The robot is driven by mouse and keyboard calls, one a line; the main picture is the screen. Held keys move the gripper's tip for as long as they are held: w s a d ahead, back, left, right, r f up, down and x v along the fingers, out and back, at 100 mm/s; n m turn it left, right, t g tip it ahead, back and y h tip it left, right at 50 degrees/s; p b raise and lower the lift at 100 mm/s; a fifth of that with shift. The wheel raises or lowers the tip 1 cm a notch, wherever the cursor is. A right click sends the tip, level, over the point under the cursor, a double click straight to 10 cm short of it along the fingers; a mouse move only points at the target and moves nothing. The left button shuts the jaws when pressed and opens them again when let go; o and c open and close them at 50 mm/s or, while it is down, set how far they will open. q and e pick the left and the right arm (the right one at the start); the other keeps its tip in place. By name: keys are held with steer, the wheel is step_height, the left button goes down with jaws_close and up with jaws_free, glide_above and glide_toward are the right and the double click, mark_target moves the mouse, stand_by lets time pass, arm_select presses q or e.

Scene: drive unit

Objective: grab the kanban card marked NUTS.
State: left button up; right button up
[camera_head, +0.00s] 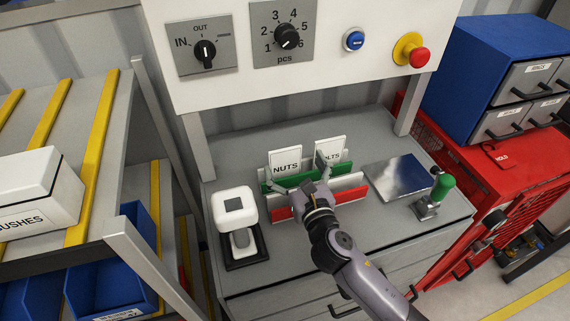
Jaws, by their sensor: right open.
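The white card marked NUTS (285,162) stands upright in the left part of a card rack (348,193) with green, white and red strips. A second white card (331,148), its label partly hidden and ending in "LTS", stands to its right. My right gripper (297,174) is at the front of the rack, its fingers spread apart, one near the lower part of the NUTS card and one in front of the second card. It holds nothing. I cannot tell whether a finger touches the card. My left gripper is not in view.
A white device on a black base (236,222) stands left of the rack. A shiny metal plate (397,178) and a green-handled stamp or clamp (436,192) stand right. A control panel (330,42) with knobs and buttons hangs above. A red cabinet (497,183) is at right.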

mark_target(286, 152)
steer(key=shift+w, duration=0.25)
steer(key=shift+w+a, duration=0.15)
steer(key=shift+w, duration=0.1)
steer(key=x, duration=0.4)
steer(key=shift+w+a+f+p, duration=0.15)
steer(key=shift+w+a+p, duration=0.1)
steer(key=shift+a+p, duration=0.1)
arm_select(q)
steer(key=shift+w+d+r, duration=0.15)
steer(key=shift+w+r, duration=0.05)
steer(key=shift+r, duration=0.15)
arm_select(e)
steer(key=shift+c, duration=0.4)
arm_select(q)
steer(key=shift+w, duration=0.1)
arm_select(e)
steer(key=c, duration=1.2)
